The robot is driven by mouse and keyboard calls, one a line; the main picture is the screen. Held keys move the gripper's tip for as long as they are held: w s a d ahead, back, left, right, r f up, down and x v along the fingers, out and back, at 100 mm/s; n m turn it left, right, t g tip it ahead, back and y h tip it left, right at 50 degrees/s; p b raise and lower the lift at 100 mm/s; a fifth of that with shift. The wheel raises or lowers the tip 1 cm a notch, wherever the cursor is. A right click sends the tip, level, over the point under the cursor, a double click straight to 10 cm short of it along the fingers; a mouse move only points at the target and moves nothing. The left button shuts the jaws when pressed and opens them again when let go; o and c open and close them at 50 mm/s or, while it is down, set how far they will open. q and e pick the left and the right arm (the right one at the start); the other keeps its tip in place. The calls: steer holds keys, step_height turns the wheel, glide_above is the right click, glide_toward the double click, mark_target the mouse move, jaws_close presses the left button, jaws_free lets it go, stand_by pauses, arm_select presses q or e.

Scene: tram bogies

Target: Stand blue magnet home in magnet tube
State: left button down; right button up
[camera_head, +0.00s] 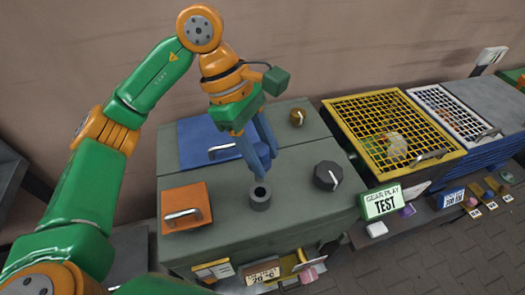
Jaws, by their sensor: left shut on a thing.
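The magnet tube (260,197) is a short dark grey cylinder with a round hole in its top, standing on the grey-green bench top. My left arm comes in from the left, and my left gripper (262,160) points down just above and behind the tube. Its long fingers are blue. They are shut on the blue magnet (256,170), which shows as a small blue piece at the fingertips, close above the tube's mouth. Blue on blue makes its outline hard to tell. I cannot tell whether its lower end touches the rim. My right gripper is not in view.
An orange panel with a handle (186,207) lies left of the tube, a blue panel (205,143) behind it. A dark knob (327,176) stands to the right, a brass knob (297,117) behind. A yellow mesh-covered box (390,130) and a green test sign (381,202) are further right.

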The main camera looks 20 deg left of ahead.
mark_target(263, 185)
arm_select(q)
steer(key=shift+f+b, duration=4.65)
steer(key=shift+f, duration=0.45)
steer(key=shift+c, duration=1.6)
jaws_free()
steer(key=shift+r, duration=0.1)
steer(key=v, duration=0.7)
steer(key=shift+p, duration=0.4)
